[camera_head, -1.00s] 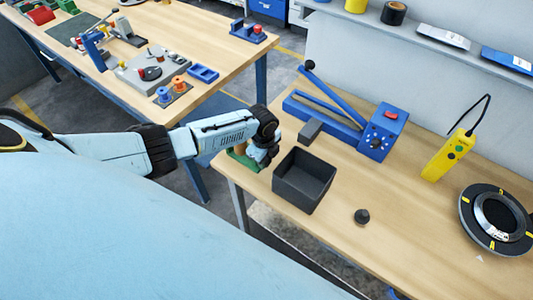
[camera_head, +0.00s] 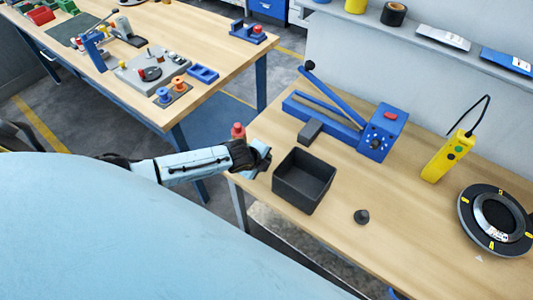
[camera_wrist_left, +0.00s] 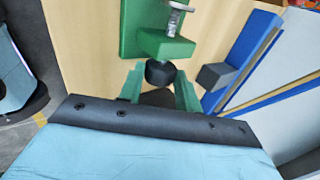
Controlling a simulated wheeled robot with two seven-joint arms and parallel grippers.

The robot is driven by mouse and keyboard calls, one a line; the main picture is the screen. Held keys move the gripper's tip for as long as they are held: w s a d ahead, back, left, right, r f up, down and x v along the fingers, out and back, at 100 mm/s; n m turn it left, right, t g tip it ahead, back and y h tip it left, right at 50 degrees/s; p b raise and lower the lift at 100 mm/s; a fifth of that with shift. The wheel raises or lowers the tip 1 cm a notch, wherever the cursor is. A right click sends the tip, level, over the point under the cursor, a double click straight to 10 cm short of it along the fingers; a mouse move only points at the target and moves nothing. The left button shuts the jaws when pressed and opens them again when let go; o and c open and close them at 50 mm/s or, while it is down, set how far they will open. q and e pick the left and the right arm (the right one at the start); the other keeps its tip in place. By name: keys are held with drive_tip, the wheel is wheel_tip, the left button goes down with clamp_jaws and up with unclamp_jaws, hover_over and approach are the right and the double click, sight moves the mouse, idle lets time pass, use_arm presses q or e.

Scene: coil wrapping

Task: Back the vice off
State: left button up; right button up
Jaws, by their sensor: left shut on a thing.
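The green vice (camera_wrist_left: 165,44) shows in the left wrist view, with a silver screw (camera_wrist_left: 176,18) at its top and a round black knob (camera_wrist_left: 160,73) at its near end. My left gripper (camera_wrist_left: 159,88) is shut on this knob, with one finger on each side of it. In the head view my left gripper (camera_head: 262,158) is at the left corner of the right-hand bench, beside the dark bin. My right gripper is in neither view.
The dark open bin (camera_head: 303,181) stands close to the right of my gripper. A grey block (camera_head: 310,132) and a blue lever tool (camera_head: 380,132) lie behind it. A small red object (camera_head: 238,131) shows just above my wrist. The bench front is mostly clear.

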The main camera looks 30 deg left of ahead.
use_arm(q)
drive_tip(key=shift+a, duration=0.2)
drive_tip(key=o, duration=0.6)
drive_tip(key=shift+d, duration=0.1)
drive_tip(key=shift+w+r+g, duration=0.2)
drive_tip(key=shift+w+g, duration=0.15)
drive_tip(key=shift+g, duration=0.45)
drive_tip(key=shift+w+g, duration=0.1)
drive_tip(key=shift+g, duration=0.7)
drive_tip(key=shift+g, duration=0.3)
